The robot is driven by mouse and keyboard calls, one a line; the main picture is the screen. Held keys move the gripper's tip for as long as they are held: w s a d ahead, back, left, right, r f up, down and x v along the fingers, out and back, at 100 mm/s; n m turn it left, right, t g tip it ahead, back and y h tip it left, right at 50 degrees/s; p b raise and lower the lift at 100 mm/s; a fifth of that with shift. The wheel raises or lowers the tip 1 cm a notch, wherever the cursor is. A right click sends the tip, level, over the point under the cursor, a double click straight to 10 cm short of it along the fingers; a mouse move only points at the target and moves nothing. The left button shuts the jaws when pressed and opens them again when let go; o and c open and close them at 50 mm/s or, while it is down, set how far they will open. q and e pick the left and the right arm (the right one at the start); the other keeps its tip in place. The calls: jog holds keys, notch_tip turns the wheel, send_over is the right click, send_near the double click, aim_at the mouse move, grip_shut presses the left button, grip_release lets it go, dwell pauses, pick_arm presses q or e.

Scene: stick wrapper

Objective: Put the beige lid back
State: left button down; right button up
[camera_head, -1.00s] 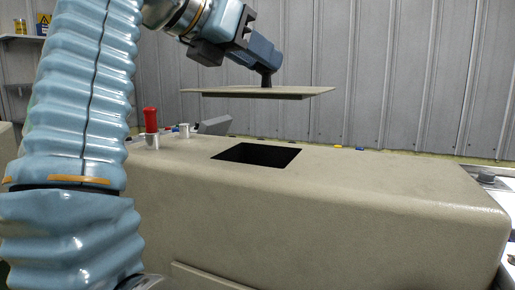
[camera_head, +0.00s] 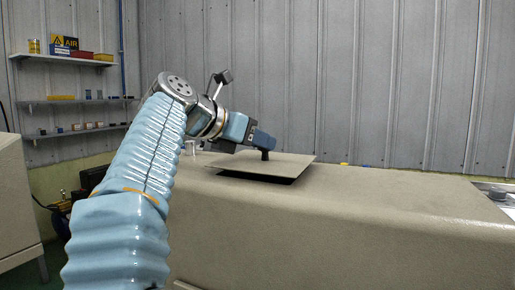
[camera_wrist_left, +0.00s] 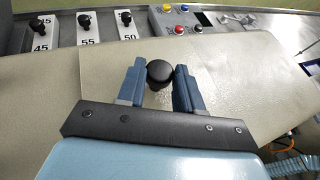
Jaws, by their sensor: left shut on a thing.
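The beige lid (camera_head: 290,161) is a thin flat plate with a black knob on top. It is just over the dark square opening (camera_head: 270,179) in the top of the beige machine housing (camera_head: 390,202). A dark strip of the opening shows below the lid's near edge. My left gripper (camera_head: 264,145) is shut on the lid's knob. In the left wrist view the round black knob (camera_wrist_left: 160,72) sits between the two blue fingers, with the lid's plate (camera_wrist_left: 215,75) under them. My right gripper is not in view.
In the left wrist view, a control panel with numbered black knobs (camera_wrist_left: 86,22) and coloured buttons (camera_wrist_left: 182,20) lies past the housing's far edge. Shelves (camera_head: 75,102) with small items hang on the left wall. The housing top right of the lid is clear.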

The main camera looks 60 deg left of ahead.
pick_arm(q)
jog(key=shift+f, duration=0.2)
jog(key=shift+f, duration=0.5)
jog(key=shift+f, duration=0.1)
jog(key=c, duration=0.8)
grip_release()
jog(key=shift+o, duration=0.2)
